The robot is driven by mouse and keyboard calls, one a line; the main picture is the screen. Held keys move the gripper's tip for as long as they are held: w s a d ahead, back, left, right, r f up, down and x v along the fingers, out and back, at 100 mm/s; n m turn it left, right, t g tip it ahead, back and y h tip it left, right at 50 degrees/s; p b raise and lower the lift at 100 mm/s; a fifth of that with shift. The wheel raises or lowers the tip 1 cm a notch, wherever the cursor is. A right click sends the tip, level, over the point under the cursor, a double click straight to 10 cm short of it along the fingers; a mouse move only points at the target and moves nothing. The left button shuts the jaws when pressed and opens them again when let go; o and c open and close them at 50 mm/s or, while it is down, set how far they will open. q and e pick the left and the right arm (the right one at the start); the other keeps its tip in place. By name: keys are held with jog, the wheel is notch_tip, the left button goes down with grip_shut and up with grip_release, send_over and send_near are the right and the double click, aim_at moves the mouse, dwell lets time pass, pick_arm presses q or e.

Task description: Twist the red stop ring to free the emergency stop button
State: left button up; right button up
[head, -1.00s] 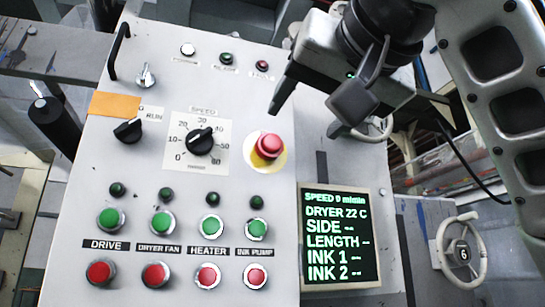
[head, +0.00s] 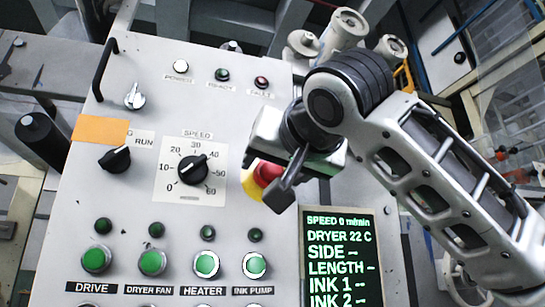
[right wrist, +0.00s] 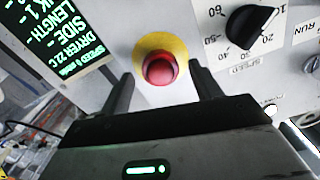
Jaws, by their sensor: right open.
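The red emergency stop button (head: 266,173) sits on a yellow round plate (head: 250,186) on the grey control panel, right of the speed dial. In the head view my right gripper (head: 270,180) is in front of it and hides part of the button and plate. In the right wrist view the button (right wrist: 160,69) shows whole, just beyond and between the two dark fingers of my open right gripper (right wrist: 163,88). The fingers stand on either side with gaps, and no contact shows. I cannot tell the red ring apart from the button. My left gripper is not in view.
The speed dial (head: 192,170) is left of the button, and the RUN switch (head: 115,160) is further left. A display (head: 343,262) is below right. Green buttons, such as the heater one (head: 206,264), line the lower panel. Small lamps (head: 222,75) sit above.

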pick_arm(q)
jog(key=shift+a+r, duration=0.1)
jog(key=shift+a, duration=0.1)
pick_arm(e)
jog(key=shift+x, duration=0.8)
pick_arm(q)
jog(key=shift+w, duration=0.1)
pick_arm(e)
jog(key=c, duration=1)
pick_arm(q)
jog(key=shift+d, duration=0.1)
pick_arm(e)
jog(key=shift+o, duration=0.2)
